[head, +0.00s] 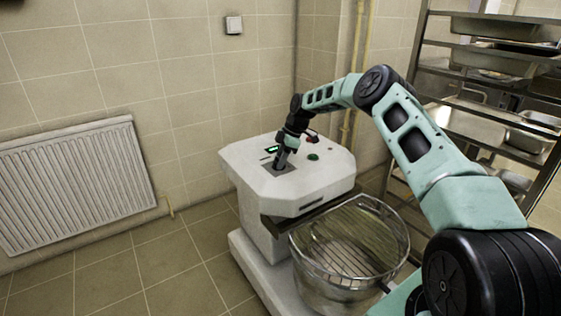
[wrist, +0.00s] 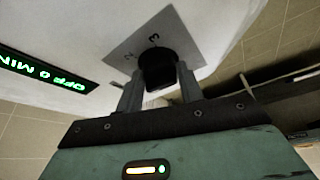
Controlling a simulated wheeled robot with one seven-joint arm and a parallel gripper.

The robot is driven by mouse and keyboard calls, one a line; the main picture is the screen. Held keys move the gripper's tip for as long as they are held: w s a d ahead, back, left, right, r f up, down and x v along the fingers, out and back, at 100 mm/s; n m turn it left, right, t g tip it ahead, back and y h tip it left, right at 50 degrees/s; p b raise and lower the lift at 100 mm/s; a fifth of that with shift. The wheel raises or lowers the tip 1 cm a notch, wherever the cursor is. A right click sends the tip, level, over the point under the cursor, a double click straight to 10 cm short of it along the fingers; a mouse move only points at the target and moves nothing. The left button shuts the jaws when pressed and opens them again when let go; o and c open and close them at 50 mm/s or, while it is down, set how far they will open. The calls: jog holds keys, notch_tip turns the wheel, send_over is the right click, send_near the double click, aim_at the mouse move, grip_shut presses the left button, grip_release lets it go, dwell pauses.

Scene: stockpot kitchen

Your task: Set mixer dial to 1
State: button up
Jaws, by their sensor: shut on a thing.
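The mixer (head: 240,165) is a white floor machine in the middle of the head view. Its black dial (wrist: 157,66) sits on a grey plate (wrist: 125,48) in the wrist view, where the marks 2 and 3 show; the rest of the plate is hidden. My gripper (wrist: 160,90) is shut on the dial, one finger on each side. In the head view my gripper (head: 281,162) reaches down onto the mixer's top panel, and the dial is hidden there.
A steel bowl (head: 312,268) with a wire guard (head: 350,235) stands at the mixer's front. A green button (head: 313,157) and a red one are near my gripper. A steel rack (head: 450,85) with trays stands right. A radiator (head: 75,185) is left, with clear floor between.

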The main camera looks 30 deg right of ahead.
dwell(0.4)
jog(key=o, duration=1)
jog(key=shift+r, duration=0.1)
jog(key=v, duration=1.7)
jog(key=shift+w+d+r, duration=0.1)
jog(key=shift+w+d, duration=0.05)
jog(key=shift+w, duration=0.05)
